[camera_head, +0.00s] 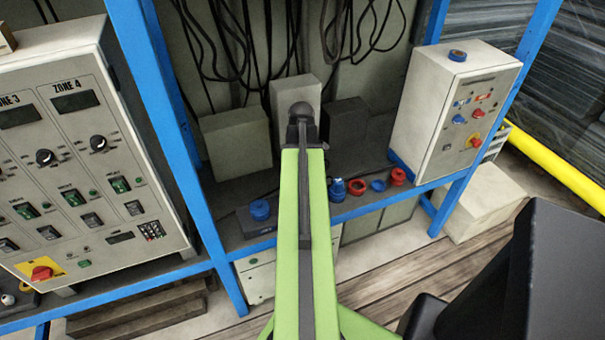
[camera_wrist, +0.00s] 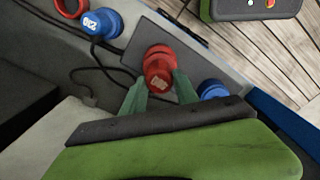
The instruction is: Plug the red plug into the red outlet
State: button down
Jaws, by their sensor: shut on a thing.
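In the wrist view, my gripper (camera_wrist: 160,78) has its two green fingers on either side of the red plug (camera_wrist: 160,64) and is shut on it. The red plug is over a dark grey block (camera_wrist: 132,56). A blue round fitting (camera_wrist: 212,90) is on the same block, to the right of the plug. The red outlet cannot be made out apart from the plug, and I cannot tell whether the plug is seated. In the head view, my green arm hides the gripper and the plug; the block (camera_head: 232,224) and its blue fitting (camera_head: 260,210) show left of the arm.
A blue plug (camera_wrist: 101,23) and a red ring (camera_wrist: 68,6) lie nearby, with a dark cable. In the head view, several red and blue fittings (camera_head: 397,177) stand right of my arm.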

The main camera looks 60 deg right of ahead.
jog(key=shift+f, duration=0.15)
jog(key=shift+f+b, duration=0.7)
jog(key=shift+b, duration=0.1)
dwell(0.5)
jog(key=shift+f+b, duration=0.75)
jog(key=shift+b, duration=0.05)
jog(key=shift+c, duration=2.3)
grip_release()
